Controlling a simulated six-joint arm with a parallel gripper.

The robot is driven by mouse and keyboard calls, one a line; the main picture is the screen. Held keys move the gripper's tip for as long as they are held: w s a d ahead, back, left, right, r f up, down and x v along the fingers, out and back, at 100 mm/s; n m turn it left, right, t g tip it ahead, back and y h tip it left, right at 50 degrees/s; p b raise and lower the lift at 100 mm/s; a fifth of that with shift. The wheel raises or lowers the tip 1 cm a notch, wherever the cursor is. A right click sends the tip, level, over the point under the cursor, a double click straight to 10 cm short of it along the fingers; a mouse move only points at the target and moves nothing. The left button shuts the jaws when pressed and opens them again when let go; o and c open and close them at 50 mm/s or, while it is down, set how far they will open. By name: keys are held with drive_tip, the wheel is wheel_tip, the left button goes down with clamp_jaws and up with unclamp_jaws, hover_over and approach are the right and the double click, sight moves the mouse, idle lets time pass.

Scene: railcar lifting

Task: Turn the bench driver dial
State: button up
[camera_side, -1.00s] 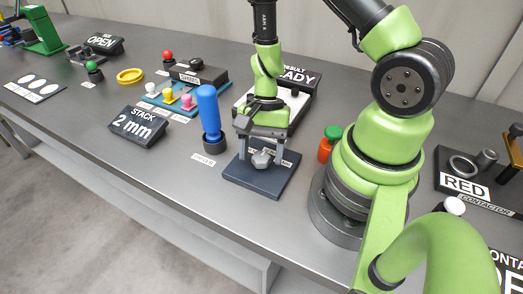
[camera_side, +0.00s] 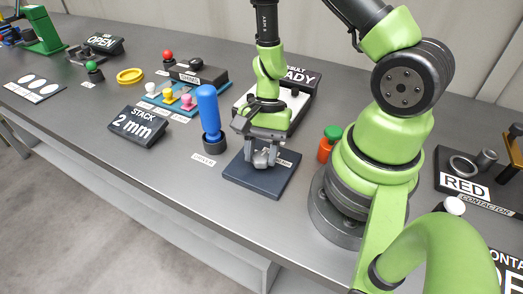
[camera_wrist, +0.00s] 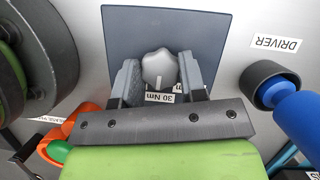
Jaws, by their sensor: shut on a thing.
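The dial is a grey lobed knob (camera_side: 264,158) on a dark blue-grey square plate (camera_side: 245,181) in the side view. In the wrist view the knob (camera_wrist: 159,68) carries a white pointer line, and a label reading "30 Nm" (camera_wrist: 174,97) lies just below it, partly covered by my gripper. My gripper (camera_side: 262,156) points down over the plate, with one finger on each side of the knob. In the wrist view my gripper (camera_wrist: 159,74) is shut on the knob. The blue-handled driver (camera_side: 209,112) stands upright in a dark holder left of the plate.
The "STACK 2 mm" sign (camera_side: 138,125) stands further left. A "READY" display (camera_side: 297,78) is behind my gripper. An orange bottle with a green cap (camera_side: 328,143) stands right of the plate, close to my base. The bench in front of the plate is clear.

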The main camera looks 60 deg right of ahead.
drive_tip(key=m+t, duration=0.1)
drive_tip(key=m, duration=0.3)
drive_tip(key=shift+s+m+t, duration=0.15)
drive_tip(key=shift+m+t, duration=0.25)
drive_tip(key=shift+m+t+h, duration=0.3)
drive_tip(key=shift+m+t, duration=0.5)
drive_tip(key=shift+m, duration=1.3)
drive_tip(key=o, duration=0.9)
